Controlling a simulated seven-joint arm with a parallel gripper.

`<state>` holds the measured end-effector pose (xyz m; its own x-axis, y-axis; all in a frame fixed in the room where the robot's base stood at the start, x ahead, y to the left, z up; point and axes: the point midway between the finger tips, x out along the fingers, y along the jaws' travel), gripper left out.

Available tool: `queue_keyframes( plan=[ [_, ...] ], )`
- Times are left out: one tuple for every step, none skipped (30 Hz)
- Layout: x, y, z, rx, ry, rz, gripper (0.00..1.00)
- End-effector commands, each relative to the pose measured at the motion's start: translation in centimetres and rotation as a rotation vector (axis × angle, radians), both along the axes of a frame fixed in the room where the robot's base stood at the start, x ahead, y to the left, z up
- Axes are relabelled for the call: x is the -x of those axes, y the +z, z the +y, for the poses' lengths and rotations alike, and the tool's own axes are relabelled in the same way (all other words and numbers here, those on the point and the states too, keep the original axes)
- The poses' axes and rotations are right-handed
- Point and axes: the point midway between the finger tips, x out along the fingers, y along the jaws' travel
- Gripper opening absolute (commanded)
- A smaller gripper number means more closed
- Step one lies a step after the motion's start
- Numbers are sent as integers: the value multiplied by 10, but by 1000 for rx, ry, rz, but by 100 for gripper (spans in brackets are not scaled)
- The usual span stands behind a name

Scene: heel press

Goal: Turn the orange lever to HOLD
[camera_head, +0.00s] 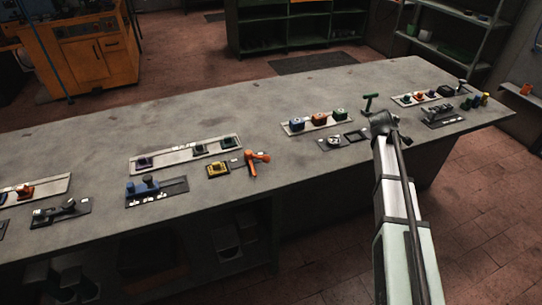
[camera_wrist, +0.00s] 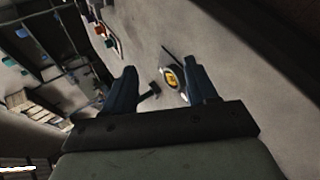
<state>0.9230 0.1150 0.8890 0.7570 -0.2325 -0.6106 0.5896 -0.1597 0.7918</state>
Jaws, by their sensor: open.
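The orange lever (camera_head: 257,157) sits on the grey workbench (camera_head: 200,105), near its front edge, beside a small yellow unit. No HOLD label can be read at this size. My gripper (camera_wrist: 162,88) shows in the wrist view with its two dark fingers apart and nothing held between them. Beyond the fingers lie a round yellow-centred piece and a dark T-shaped piece. In the head view my arm reaches up over the right part of the bench, well to the right of the orange lever; its fingers cannot be made out there. I cannot pick out the orange lever in the wrist view.
The yellow unit (camera_head: 217,169) and a blue device (camera_head: 145,187) stand left of the lever. Strips with coloured blocks (camera_head: 319,121) line the bench. Bare bench lies behind the lever.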

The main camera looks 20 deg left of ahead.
Motion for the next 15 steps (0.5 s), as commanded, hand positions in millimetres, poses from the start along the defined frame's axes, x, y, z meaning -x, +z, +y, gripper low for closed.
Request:
queue_keyframes(
  plan=[
    [8, 6, 28, -27, 0, 26, 57],
    [13, 9, 43, -41, -2, 43, 57],
    [21, 11, 62, -62, -6, 68, 57],
    [28, 14, 77, -76, -8, 88, 57],
    [34, 17, 91, -90, -10, 107, 57],
    [44, 20, 110, -108, -13, 134, 57],
    [52, 23, 125, -120, -14, 154, 57],
    [60, 25, 139, -133, -15, 176, 57],
    [71, 30, 158, -149, -17, 202, 57],
    [80, 32, 172, -159, -18, 225, 57],
    [89, 35, 185, -168, -18, 247, 57],
    [102, 40, 203, -183, -18, 277, 57],
    [112, 43, 217, -190, -18, 298, 57],
    [122, 46, 230, -197, -19, 322, 57],
    [137, 50, 247, -207, -19, 353, 57]
  ],
)
